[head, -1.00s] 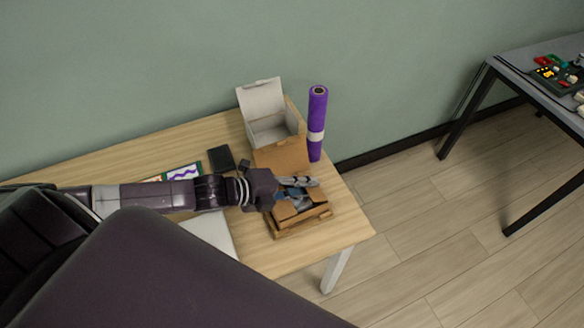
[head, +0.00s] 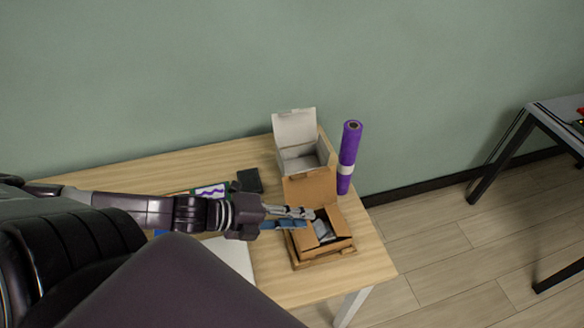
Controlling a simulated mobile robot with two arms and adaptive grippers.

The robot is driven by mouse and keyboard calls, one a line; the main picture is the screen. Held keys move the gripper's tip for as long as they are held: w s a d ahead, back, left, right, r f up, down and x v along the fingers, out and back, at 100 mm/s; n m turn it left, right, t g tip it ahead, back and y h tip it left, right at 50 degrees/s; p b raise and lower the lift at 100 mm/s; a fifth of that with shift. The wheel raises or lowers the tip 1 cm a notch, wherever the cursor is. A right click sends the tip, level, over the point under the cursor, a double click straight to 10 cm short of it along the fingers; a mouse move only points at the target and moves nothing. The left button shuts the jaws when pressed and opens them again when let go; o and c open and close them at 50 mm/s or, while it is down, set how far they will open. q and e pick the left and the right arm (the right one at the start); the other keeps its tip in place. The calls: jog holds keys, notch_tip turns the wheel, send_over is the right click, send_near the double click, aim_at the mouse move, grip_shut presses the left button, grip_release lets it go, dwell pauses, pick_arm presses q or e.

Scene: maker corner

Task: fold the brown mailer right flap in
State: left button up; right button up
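The brown mailer (head: 342,247) lies near the right end of the wooden table, with its large lid (head: 310,189) raised at the back. Grey contents (head: 323,231) show inside it. A brown flap (head: 337,222) at its right side stands up at a tilt; its exact angle is hard to tell. My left gripper (head: 309,218) comes in from the left over the mailer's left back part. Its two fingers are apart, with nothing seen between them, and they hide part of the mailer's left side. I cannot tell whether they touch it. My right gripper is not in view.
An open white box (head: 300,150) stands behind the mailer. A purple roll (head: 349,158) stands upright at its right. A dark flat block (head: 249,180) and a patterned card (head: 211,192) lie to the left. The table's right edge is close to the mailer.

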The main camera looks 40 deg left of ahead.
pick_arm(q)
jog(key=shift+v, duration=1.05)
